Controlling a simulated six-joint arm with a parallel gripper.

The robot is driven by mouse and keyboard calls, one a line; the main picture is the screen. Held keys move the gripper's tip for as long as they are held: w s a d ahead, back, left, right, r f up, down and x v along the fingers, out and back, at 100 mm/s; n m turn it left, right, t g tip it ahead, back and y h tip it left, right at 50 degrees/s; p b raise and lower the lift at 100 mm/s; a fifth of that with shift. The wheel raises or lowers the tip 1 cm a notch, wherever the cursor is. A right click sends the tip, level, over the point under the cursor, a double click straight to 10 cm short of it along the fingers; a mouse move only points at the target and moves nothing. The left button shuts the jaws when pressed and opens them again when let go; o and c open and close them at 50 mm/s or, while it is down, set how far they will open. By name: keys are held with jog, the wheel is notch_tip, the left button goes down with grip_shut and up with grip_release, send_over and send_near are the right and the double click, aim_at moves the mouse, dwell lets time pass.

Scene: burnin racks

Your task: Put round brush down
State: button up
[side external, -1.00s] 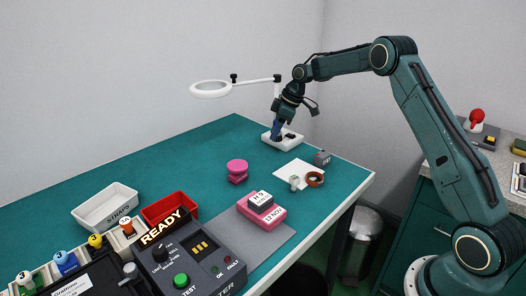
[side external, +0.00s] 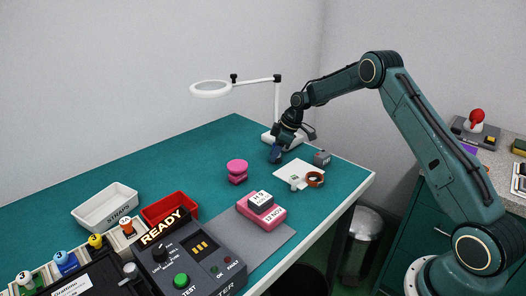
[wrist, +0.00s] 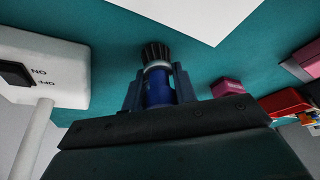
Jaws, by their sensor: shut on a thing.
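The round brush (wrist: 158,88) has a blue handle, a pale metal collar and dark bristles. In the wrist view my gripper (wrist: 157,84) is shut on its handle, with the bristles pointing out beyond the fingers. In the side view my gripper (side external: 277,150) is low over the green table (side external: 205,145), just in front of the lamp base. Only a small dark blue part shows at the fingers there. I cannot tell whether the bristles touch the table.
The magnifier lamp's white base (wrist: 45,68) is close beside my gripper.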

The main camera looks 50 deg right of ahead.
jog(key=shift+f, duration=0.25)
jog(key=o, duration=1)
jog(key=shift+r, duration=0.1)
jog(key=v, duration=1.2)
